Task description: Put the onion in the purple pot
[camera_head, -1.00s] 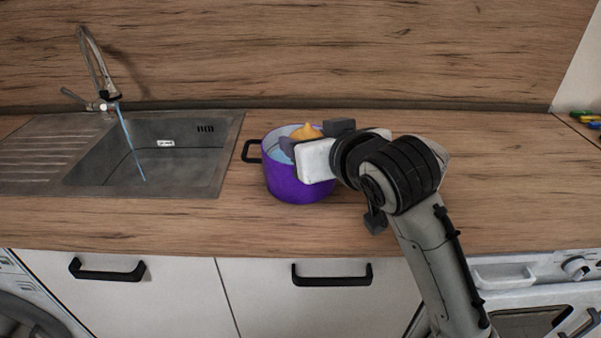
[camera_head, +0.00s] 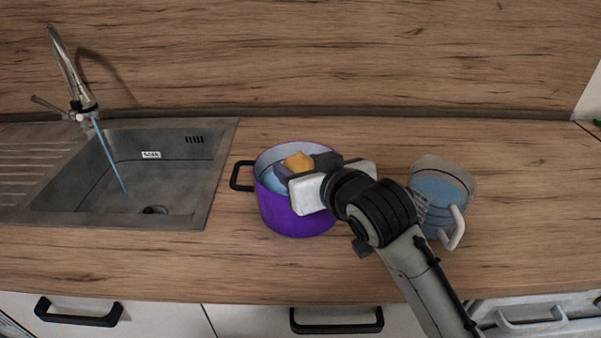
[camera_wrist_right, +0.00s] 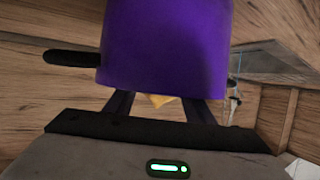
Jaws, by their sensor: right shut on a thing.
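The purple pot (camera_head: 292,214) stands on the counter right of the sink, with bluish water visible inside. The yellow-orange onion (camera_head: 298,161) is at the pot's mouth, inside the rim outline in the head view. My right gripper (camera_head: 303,167) is shut on the onion, its dark fingers reaching over the pot's right rim. In the right wrist view the purple pot (camera_wrist_right: 165,45) fills the top, and a bit of the onion (camera_wrist_right: 160,100) shows between the fingers. The onion's lower part is hidden. My left gripper is not in view.
A clear jug (camera_head: 440,190) with bluish water and a white handle stands right of the pot, close behind my right arm. The sink (camera_head: 165,175) is at left with the tap (camera_head: 75,80) running. The front counter is clear.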

